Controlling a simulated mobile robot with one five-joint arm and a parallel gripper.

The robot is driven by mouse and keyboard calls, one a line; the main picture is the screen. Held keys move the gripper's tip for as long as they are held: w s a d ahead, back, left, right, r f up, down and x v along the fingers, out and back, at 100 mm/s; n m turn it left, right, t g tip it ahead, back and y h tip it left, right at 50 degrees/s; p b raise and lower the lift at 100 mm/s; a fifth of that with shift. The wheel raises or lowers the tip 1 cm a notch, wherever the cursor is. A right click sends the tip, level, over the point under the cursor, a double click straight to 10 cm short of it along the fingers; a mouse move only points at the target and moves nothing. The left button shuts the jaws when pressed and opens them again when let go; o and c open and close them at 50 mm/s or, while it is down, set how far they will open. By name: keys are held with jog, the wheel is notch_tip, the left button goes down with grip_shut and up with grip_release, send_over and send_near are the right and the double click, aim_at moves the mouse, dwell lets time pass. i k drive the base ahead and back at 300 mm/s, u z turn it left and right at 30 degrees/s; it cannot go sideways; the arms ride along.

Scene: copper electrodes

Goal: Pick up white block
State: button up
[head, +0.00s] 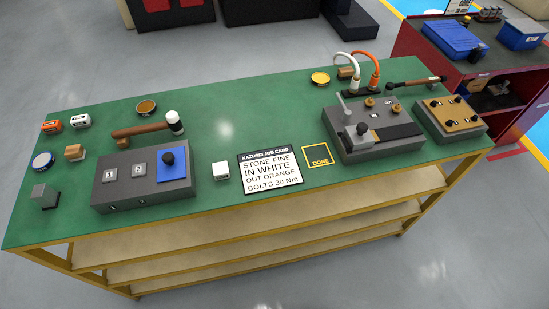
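A small white block (221,170) sits on the green bench top (250,112), just left of the job card and right of the grey box with the blue pad. A second small white block-like item (80,121), with dark marks on it, lies at the left end beside an orange one (51,127). Nothing touches either white item. My gripper is not in view.
The job card (270,171) and a yellow-framed DONE square (317,155) lie right of the white block. A grey numbered box (143,181) and a hammer (147,129) are left of it. A grey fixture (373,132) stands right. The bench's back middle is clear.

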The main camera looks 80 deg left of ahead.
aim_at(221, 170)
jog(key=i, duration=0.7)
jog(key=u, duration=4.8)
jog(key=i, duration=0.1)
jog(key=z, duration=3.15)
jog(key=k, duration=0.2)
jog(key=u, duration=2.85)
jog(key=k, duration=0.2)
jog(key=u, duration=0.95)
jog(key=k, duration=0.6)
jog(key=z, duration=0.35)
jog(key=i, duration=1.6)
jog(key=u, duration=0.25)
